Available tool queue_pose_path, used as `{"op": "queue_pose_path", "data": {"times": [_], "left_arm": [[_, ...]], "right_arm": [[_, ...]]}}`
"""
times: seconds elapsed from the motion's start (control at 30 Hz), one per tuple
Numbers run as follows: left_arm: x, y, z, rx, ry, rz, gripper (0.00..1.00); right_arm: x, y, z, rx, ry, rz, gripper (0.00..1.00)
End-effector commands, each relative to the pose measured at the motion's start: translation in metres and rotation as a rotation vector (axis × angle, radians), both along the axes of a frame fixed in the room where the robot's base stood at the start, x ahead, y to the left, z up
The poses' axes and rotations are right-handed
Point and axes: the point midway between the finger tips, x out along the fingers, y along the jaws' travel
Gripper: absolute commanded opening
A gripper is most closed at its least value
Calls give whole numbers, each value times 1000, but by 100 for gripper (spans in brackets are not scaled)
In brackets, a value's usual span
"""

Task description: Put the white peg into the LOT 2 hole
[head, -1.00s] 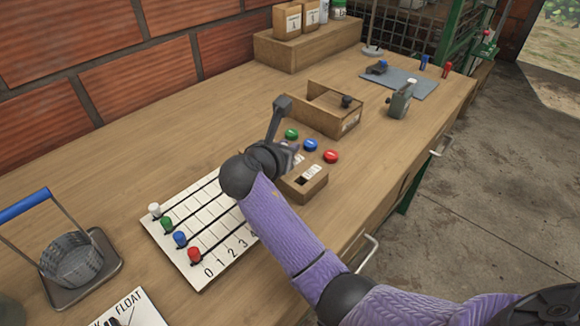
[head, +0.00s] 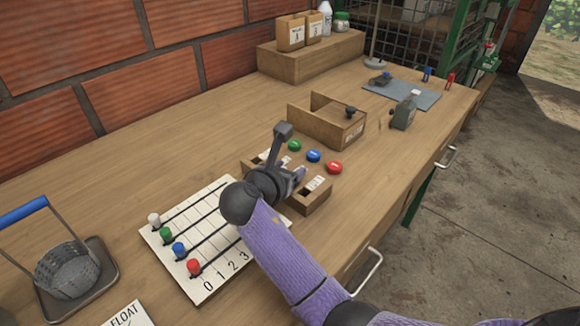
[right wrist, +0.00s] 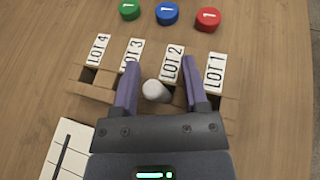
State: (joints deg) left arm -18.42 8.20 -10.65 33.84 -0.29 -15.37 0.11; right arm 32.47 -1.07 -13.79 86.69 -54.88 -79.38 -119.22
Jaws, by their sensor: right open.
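The white peg (right wrist: 153,90) shows in the right wrist view between the two fingers of my right gripper (right wrist: 160,85), with a visible gap to the right finger. The gripper is open around it. The peg stands at the lot block, below the LOT 2 label (right wrist: 172,63) and towards LOT 3. The LOT 2 hole is partly covered by the peg; I cannot tell how deep the peg sits. In the head view the right gripper (head: 292,181) is over the wooden lot block (head: 312,201) and hides its middle and the peg. My left gripper is not in view.
Green, blue and red buttons (head: 314,156) lie just behind the block. A slider board (head: 197,240) with coloured knobs is to its left. An open wooden box (head: 318,125) stands behind.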

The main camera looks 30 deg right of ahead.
Motion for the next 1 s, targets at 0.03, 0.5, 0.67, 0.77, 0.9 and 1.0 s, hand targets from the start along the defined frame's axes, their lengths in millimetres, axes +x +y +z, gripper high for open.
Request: {"op": "queue_pose_path", "data": {"times": [0.03,0.5,0.67,0.77,0.9,1.0], "left_arm": [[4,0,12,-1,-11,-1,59],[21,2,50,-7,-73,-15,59],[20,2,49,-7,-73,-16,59],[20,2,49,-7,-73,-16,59],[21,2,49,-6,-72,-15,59],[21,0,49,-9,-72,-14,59]], "right_arm": [[-6,9,12,2,-4,3,57],[-61,79,46,2,-4,-1,57],[-62,80,44,0,-4,-2,57],[-61,80,44,0,-3,-2,57],[-61,80,44,0,-3,-2,57],[-61,80,44,1,-3,-1,57]]}}
